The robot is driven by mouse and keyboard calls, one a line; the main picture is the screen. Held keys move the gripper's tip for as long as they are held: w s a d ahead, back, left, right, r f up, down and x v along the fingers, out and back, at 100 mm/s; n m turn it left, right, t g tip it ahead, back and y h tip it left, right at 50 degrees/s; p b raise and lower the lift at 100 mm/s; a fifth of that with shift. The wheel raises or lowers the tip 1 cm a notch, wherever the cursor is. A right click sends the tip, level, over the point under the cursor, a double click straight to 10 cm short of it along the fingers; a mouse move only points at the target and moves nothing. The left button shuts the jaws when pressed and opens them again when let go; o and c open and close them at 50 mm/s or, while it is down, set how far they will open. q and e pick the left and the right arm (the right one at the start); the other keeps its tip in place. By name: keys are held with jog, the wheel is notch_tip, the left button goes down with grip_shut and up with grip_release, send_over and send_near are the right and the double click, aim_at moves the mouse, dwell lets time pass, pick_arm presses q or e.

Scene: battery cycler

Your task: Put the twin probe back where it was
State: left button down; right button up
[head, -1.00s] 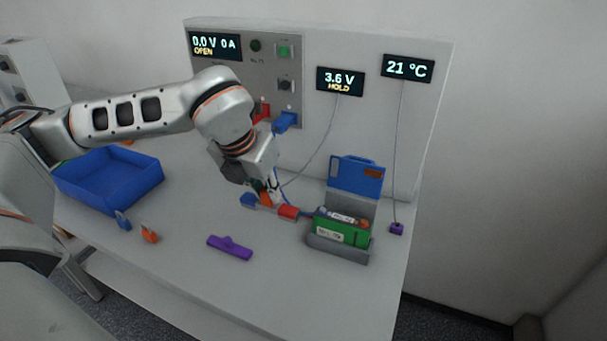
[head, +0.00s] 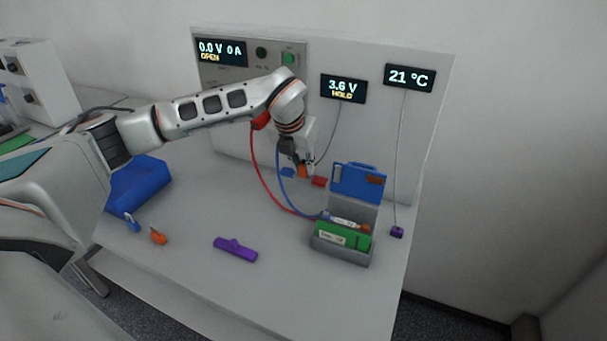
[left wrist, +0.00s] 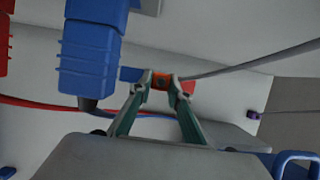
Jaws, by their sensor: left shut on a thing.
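The twin probe has an orange middle (head: 303,172), a blue end (head: 288,172) and a red end (head: 319,181). My left gripper (head: 305,166) is shut on the orange middle and holds the probe in front of the panel, left of the cell holder. In the left wrist view the fingertips (left wrist: 161,83) close on the orange part, and the blue end (left wrist: 131,74) shows beside them. A grey cable (head: 328,140) runs from the 3.6 V HOLD display (head: 343,88) down towards the probe. My right gripper is not in view.
A grey holder (head: 340,256) carries a green cell (head: 329,236) and a blue lid (head: 358,181). Red (head: 253,160) and blue leads hang left of it. A purple bar (head: 235,249), orange clip (head: 158,237) and blue bin (head: 137,195) stand left.

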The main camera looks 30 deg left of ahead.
aim_at(302, 169)
pick_arm(q)
notch_tip(302, 169, down, 3)
jog(key=shift+w+f+p, duration=0.2)
jog(key=shift+f+p, duration=0.15)
jog(key=shift+f, duration=0.1)
jog(key=shift+f, duration=0.1)
jog(key=c, duration=1.9)
grip_release()
jog(key=shift+r, duration=0.35)
jog(key=b+v, duration=0.1)
jog(key=v, duration=1)
jog(key=shift+s+r, duration=0.2)
jog(key=shift+r, duration=0.05)
